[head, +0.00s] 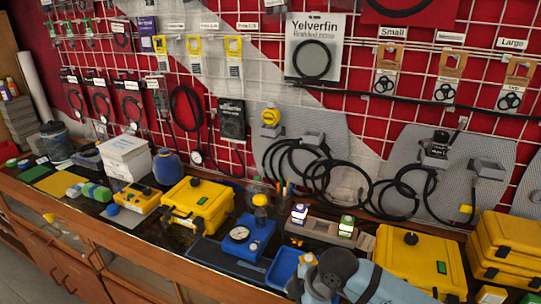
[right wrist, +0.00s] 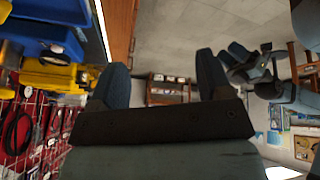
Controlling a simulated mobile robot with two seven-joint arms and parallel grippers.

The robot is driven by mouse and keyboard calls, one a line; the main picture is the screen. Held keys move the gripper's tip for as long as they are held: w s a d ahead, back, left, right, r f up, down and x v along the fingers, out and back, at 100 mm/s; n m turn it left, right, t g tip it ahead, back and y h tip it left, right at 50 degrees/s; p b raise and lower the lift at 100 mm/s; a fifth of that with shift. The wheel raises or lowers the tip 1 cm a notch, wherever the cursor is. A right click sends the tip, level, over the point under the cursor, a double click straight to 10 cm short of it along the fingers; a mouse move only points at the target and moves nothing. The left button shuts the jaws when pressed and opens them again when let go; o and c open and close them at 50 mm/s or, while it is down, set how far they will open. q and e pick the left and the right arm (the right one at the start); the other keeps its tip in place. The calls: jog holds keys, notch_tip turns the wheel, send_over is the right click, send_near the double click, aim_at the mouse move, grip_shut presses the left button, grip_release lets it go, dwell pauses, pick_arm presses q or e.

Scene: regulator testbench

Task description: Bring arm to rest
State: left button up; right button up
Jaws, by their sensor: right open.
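My right gripper (right wrist: 163,72) shows in the right wrist view with its two dark fingers spread wide apart. Nothing is between them. In the head view, part of my right arm (head: 350,277) is at the bottom, right of the middle, over the front of the bench. Its fingers cannot be made out there.
The bench carries a yellow case (head: 197,205), a blue gauge unit (head: 246,238), a blue tray (head: 284,266) close to my right arm, and a large yellow case (head: 420,262) beside it. Hoses and packages hang on the grid wall behind.

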pick_arm(q)
jog(key=shift+s+a+r+p, duration=0.1)
jog(key=shift+s+r+p, duration=0.1)
jog(key=shift+r+p, duration=0.45)
jog(key=shift+s+r+p, duration=0.2)
jog(key=shift+r+p, duration=0.4)
pick_arm(e)
jog(key=s+d+f+m+t+h, duration=0.1)
jog(key=s+d+f+m+t, duration=0.4)
jog(key=s+d+f+m, duration=0.1)
jog(key=s+d+f+m+t+h, duration=0.1)
jog(key=s+d+f+m+t, duration=0.3)
jog(key=s+d+f+m, duration=0.2)
jog(key=s+d+m, duration=0.2)
jog(key=s+m, duration=0.2)
jog(key=s, duration=0.1)
jog(key=shift+s+f+t, duration=0.35)
jog(key=shift+s+t, duration=0.05)
